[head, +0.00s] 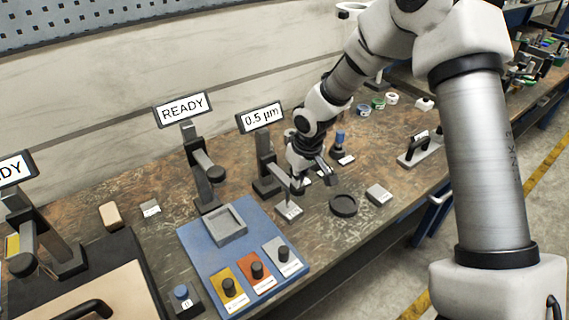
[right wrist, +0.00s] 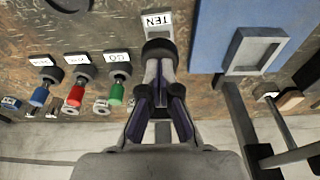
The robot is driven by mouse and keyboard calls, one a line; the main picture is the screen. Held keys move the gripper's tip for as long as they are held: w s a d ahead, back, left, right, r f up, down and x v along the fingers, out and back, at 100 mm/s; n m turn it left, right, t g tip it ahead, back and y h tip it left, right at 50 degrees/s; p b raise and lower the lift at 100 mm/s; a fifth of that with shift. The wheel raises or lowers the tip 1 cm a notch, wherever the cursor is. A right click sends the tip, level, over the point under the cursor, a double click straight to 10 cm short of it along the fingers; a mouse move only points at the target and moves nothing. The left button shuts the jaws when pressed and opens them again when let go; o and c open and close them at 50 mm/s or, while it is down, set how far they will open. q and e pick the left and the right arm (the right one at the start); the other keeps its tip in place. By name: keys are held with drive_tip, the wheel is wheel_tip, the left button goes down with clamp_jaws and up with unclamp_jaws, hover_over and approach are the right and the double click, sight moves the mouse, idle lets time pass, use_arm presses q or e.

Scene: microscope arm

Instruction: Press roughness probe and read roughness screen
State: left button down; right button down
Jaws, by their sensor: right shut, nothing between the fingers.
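The screen (head: 260,117) above a grey stand (head: 265,165) reads "0.5 µm" in the head view. My right gripper (head: 302,182) is low over the bench, just right of that stand. In the right wrist view my right gripper (right wrist: 160,75) is shut and empty. Its fingertips meet or overlap a dark round knob (right wrist: 158,46), apparently the probe; whether they touch it is unclear. A grey block with a white label (head: 289,211) lies in front of the gripper. My left gripper is out of view.
A second screen (head: 182,108) reads "READY". A blue board (head: 205,262) with a grey tray (head: 225,225) and several knobs lies front left. A dark round dish (head: 343,206) and a small grey block (head: 378,194) sit right of the gripper.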

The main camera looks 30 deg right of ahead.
drive_tip(key=shift+r+p, duration=2.45)
drive_tip(key=shift+r, duration=0.7)
drive_tip(key=shift+r, duration=0.25)
wheel_tip(320, 180, up, 11)
drive_tip(key=s, duration=0.2)
drive_tip(key=shift+s, duration=0.2)
drive_tip(key=shift+d+r, duration=0.1)
